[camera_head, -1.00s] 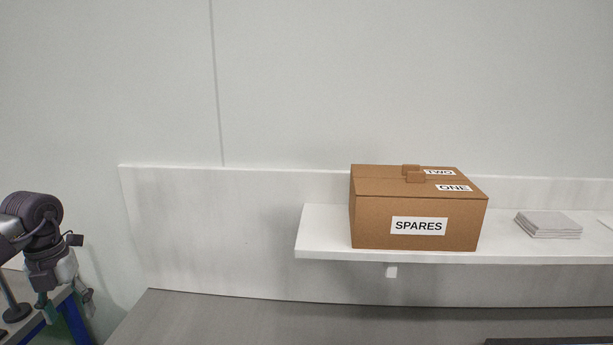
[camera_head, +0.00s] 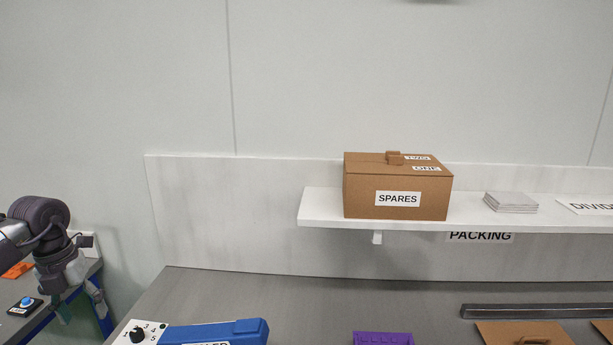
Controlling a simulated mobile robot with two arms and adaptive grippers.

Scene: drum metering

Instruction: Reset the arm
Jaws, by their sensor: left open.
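My left gripper (camera_head: 79,302) is at the left edge of the head view, with its fingers pointing down. It is open, and nothing shows between its fingers. It hangs in front of the corner of a side table, apart from the things around it. My right gripper is not in view.
A cardboard box marked SPARES (camera_head: 398,198) sits on a white wall shelf (camera_head: 330,207), beside a grey stack (camera_head: 510,202). Below, the grey bench (camera_head: 300,295) holds a blue device (camera_head: 220,332), a purple item (camera_head: 383,338) and brown cardboard (camera_head: 525,334).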

